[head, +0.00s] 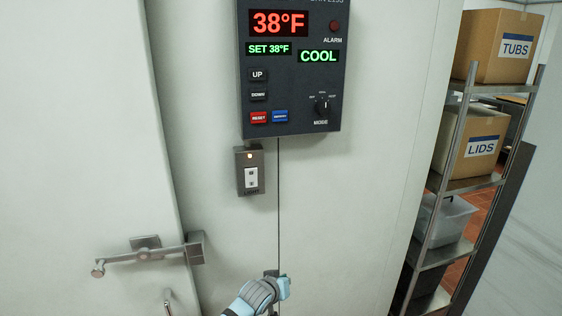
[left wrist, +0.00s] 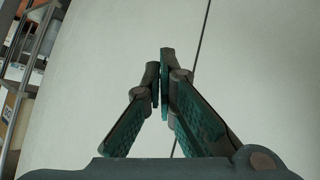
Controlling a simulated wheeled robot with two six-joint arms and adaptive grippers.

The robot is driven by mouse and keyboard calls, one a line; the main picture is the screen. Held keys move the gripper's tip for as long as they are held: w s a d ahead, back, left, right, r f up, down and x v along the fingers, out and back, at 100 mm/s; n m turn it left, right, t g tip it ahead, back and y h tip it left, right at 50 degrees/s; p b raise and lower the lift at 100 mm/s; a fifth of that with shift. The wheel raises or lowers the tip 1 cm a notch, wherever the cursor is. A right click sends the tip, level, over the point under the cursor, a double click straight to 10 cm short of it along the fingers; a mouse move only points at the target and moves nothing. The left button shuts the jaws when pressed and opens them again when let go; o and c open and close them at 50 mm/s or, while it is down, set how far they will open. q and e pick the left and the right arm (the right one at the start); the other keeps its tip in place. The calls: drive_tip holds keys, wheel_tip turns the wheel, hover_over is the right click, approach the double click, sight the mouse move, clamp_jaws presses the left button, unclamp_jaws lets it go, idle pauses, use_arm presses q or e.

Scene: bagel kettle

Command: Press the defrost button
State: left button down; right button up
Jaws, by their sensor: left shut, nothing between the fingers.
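The control panel (head: 292,65) hangs on the pale wall in the head view and reads 38°F, SET 38°F and COOL. At its lower left are a red button (head: 259,118) and a blue button (head: 280,116). The blue button's small label is hard to read; it is the likely defrost button. My left gripper (left wrist: 160,70) is shut and empty in the left wrist view, in front of the bare wall. In the head view a blue-grey part of my arm shows at the bottom, well below the panel. My right gripper is not in view.
A light switch (head: 251,171) with a lit lamp is below the panel. A door handle (head: 150,254) sticks out at lower left. A metal shelf (head: 460,186) with boxes marked TUBS (head: 497,45) and LIDS (head: 470,143) stands at right. The wall below the panel is mostly clear.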

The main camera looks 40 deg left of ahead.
use_arm(q)
drive_tip(key=w+r+n+t+b, duration=0.1)
drive_tip(key=w+r+t, duration=0.15)
drive_tip(key=r, duration=0.95)
drive_tip(key=w+r+n+t, duration=0.1)
drive_tip(key=w+r+t, duration=0.15)
drive_tip(key=r, duration=0.95)
drive_tip(key=s+d+r+n+t, duration=0.1)
drive_tip(key=s+d+r, duration=0.1)
drive_tip(key=r, duration=0.9)
drive_tip(key=s+d+r+n+t+b, duration=0.1)
drive_tip(key=s+r, duration=0.3)
drive_tip(key=r, duration=0.8)
drive_tip(key=shift+d+n+t, duration=0.3)
drive_tip(key=shift+d+t, duration=0.05)
drive_tip(key=shift+t, duration=0.45)
drive_tip(key=shift+f, duration=0.1)
drive_tip(key=shift+a, duration=0.15)
